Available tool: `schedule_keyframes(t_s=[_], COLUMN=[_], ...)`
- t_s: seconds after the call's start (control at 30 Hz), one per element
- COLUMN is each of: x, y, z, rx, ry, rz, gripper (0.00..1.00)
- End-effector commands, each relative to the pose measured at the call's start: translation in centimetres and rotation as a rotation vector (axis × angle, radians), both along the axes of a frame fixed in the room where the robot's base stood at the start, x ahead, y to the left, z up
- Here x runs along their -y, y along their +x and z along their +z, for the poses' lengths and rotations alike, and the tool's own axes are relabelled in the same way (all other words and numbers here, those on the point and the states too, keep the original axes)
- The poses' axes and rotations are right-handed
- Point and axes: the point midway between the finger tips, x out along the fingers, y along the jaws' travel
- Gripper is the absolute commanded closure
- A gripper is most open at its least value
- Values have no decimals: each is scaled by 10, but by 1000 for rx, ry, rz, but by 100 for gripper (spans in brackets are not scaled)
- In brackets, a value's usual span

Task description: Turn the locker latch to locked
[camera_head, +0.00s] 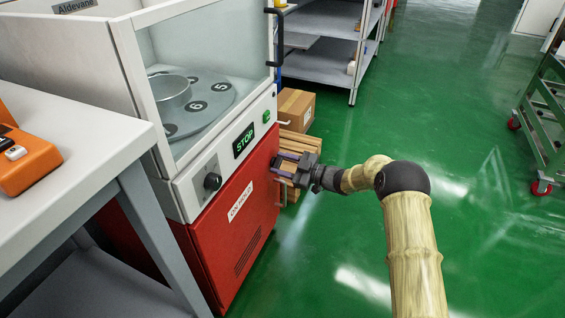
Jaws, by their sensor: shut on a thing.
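My gripper (284,165) reaches in from the right at the upper right edge of the red door. Its jaws are shut on a small part there, which looks like the locker latch. The fingers hide most of that part, so I cannot tell which way the latch is turned.
The machine's panel has a black knob (212,181), a green STOP display (243,141) and a green button (266,116). A cardboard box (297,108) and wooden pieces stand behind my gripper. A white table (95,170) is at left.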

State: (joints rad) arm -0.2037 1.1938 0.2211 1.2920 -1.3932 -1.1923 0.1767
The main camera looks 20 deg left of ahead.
Motion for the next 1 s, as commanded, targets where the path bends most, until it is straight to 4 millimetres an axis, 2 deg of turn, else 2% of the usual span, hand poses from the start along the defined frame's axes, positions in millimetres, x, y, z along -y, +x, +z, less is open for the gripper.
schedule_keyframes(t_s=[1.0], x=[0], y=[-2], z=[-5], rx=[946], ry=[-79], rz=[-2], gripper=[79])
